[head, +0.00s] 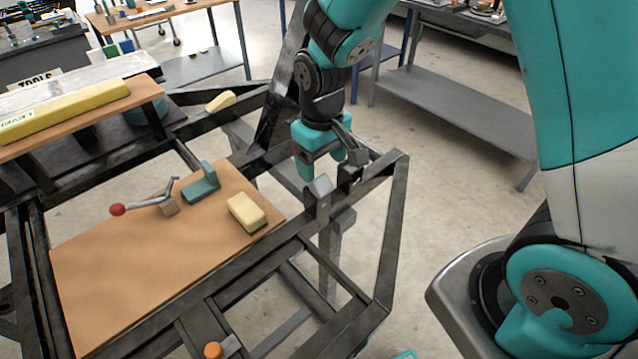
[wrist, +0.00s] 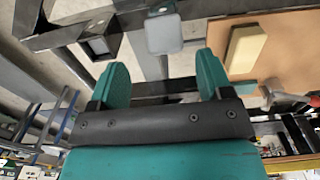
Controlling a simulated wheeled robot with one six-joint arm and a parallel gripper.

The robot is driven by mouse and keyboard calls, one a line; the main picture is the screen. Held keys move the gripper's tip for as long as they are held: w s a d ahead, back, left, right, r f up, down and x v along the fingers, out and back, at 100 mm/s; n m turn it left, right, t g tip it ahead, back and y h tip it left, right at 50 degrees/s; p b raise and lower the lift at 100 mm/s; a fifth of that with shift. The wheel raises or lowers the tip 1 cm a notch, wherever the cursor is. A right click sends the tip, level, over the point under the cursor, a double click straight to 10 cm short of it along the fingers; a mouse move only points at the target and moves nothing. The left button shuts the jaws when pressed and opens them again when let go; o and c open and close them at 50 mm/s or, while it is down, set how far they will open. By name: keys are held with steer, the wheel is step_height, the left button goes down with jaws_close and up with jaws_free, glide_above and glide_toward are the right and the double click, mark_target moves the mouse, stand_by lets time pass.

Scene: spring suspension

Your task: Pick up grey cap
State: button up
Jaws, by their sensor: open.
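The grey cap (head: 319,187) is a small light grey block on the dark metal frame, just below my gripper in the head view. In the wrist view the grey cap (wrist: 164,34) lies ahead of the fingertips, roughly in line with the gap between them. My gripper (head: 322,167) points down, with its two teal fingers apart. In the wrist view my gripper (wrist: 161,72) is open and nothing is between its fingers. The cap looks apart from both fingers. How it sits on the frame is partly unclear.
A dark bracket (head: 356,168) stands on the frame close to the gripper's right; a square tube end (wrist: 98,44) shows in the wrist view. A wooden board (head: 130,285) holds a cream block (head: 246,212), a teal bracket (head: 201,186) and a red-knobbed lever (head: 118,210).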

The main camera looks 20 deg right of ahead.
mark_target(320, 177)
steer(key=f, duration=0.3)
steer(key=f+p, duration=0.1)
steer(key=f, duration=0.1)
steer(key=shift+s+a+f, duration=0.1)
steer(key=shift+s+a, duration=0.05)
steer(key=shift+a, duration=0.15)
steer(key=shift+c, duration=0.2)
steer(key=c, duration=1)
steer(key=shift+c, duration=0.2)
